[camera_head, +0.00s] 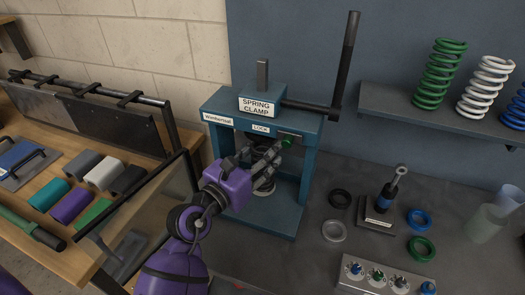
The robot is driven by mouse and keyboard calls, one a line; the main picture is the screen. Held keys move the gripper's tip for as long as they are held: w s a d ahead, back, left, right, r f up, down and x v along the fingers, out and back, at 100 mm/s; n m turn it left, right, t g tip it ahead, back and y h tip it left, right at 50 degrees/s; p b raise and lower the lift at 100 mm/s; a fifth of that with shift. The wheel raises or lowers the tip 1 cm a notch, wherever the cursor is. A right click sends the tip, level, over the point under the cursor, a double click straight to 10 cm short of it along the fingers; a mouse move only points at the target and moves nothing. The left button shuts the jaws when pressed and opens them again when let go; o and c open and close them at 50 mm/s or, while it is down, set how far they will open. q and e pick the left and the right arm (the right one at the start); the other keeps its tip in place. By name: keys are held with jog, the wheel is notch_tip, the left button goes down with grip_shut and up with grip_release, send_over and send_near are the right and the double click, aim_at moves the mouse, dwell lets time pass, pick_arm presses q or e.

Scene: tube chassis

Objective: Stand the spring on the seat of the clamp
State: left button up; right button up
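The teal spring clamp (212,104) stands on the dark bench, with a lever rising at its right. My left gripper (272,155) reaches into its frame from the front left. Its fingers overlap the clamp's inside, so I cannot tell whether they are open or hold anything. A round grey part (264,187) shows below the fingers, probably at the seat, mostly hidden. A green spring (439,75), a white spring (485,88) and a blue spring (517,112), cut by the picture edge, stand on the shelf at right. My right gripper is out of view.
Right of the clamp are a shock absorber on a stand (379,210), several loose rings (420,219), a tray of small parts (378,278) and clear cups (487,223). A wooden bench with coloured sleeves (72,205) is at left. The wall shelf (430,120) overhangs the bench.

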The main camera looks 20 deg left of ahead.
pick_arm(q)
jog(key=o, duration=0.4)
jog(key=shift+o, duration=0.2)
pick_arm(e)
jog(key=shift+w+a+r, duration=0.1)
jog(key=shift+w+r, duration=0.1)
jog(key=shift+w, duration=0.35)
pick_arm(q)
jog(key=shift+r, duration=0.25)
jog(key=b+v, duration=0.2)
jog(key=v, duration=1)
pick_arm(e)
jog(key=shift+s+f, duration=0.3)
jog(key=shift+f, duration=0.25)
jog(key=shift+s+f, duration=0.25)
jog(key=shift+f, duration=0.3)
